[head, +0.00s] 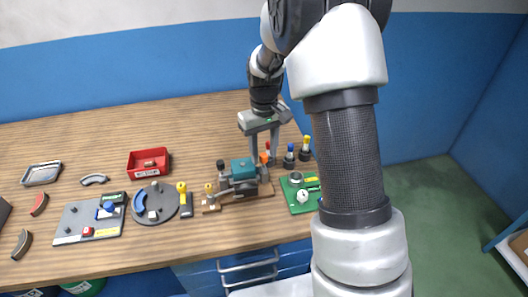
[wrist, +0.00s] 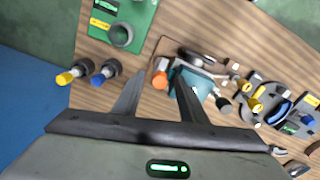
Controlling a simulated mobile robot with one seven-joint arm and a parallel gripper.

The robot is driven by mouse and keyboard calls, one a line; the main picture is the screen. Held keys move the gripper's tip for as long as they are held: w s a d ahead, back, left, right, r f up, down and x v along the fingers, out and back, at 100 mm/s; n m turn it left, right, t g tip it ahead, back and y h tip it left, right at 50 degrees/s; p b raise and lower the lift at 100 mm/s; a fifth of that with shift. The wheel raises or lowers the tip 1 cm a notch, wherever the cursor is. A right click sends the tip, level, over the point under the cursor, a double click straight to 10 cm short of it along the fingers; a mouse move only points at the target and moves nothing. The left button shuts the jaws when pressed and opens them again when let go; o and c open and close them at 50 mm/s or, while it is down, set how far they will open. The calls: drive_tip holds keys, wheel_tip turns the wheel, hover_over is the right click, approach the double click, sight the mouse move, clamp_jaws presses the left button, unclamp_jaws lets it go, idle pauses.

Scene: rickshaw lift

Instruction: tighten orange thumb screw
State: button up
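The orange thumb screw (head: 264,158) is at the right end of the teal vise-like fixture (head: 243,169) in the head view. In the wrist view the orange screw (wrist: 159,79) shows between my two fingertips, with the teal body (wrist: 196,83) to its right. My gripper (head: 263,161) points down over the fixture's right end. Its fingers are spread apart and I see no contact with the screw. In the wrist view my gripper (wrist: 160,76) shows open and empty. The exact height above the screw cannot be told.
Blue-topped (head: 290,150) and yellow-topped (head: 306,143) black posts stand just right of my gripper. A green board (head: 301,202) is in front of them. A grey disc (head: 165,212), a grey board (head: 72,228) and a red bin (head: 134,169) lie left.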

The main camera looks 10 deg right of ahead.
drive_tip(key=shift+c, duration=0.2)
clamp_jaws()
drive_tip(key=shift+m, duration=0.3)
drive_tip(key=m, duration=0.4)
drive_tip(key=m+p, duration=0.1)
drive_tip(key=m, duration=0.4)
drive_tip(key=m+p, duration=0.1)
drive_tip(key=m, duration=0.3)
drive_tip(key=shift+m+p, duration=0.85)
drive_tip(key=shift+m, duration=1.25)
